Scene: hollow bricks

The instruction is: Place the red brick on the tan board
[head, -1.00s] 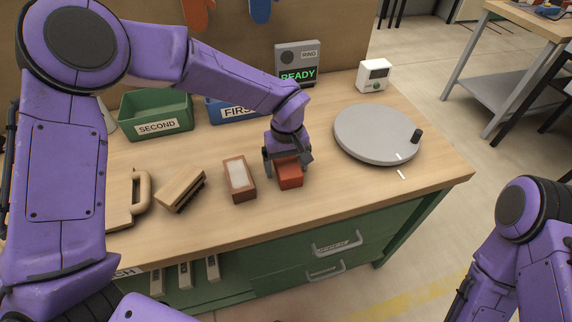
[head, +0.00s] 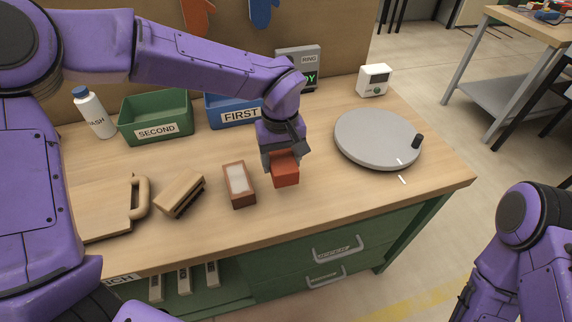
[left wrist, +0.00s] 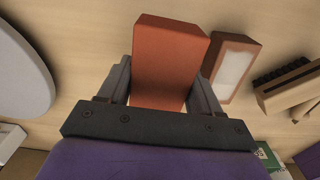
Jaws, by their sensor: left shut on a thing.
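The red brick (head: 286,175) is in my left gripper (head: 285,155), which points down with a finger on each side of it. The brick appears raised a little above the workbench. In the left wrist view the red brick (left wrist: 168,55) sits between the two fingers of the gripper (left wrist: 162,88). The tan board (head: 95,208), with a looped handle at its right side, lies at the left of the bench, its left part hidden behind my arm. My right arm shows at the lower right, but its gripper is out of view.
A brown brick with a pale top (head: 239,182) and a wooden brush (head: 180,192) lie between the held brick and the board. Green (head: 157,113) and blue (head: 232,110) bins and a white bottle (head: 94,113) stand behind. A grey turntable (head: 376,137) is at right.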

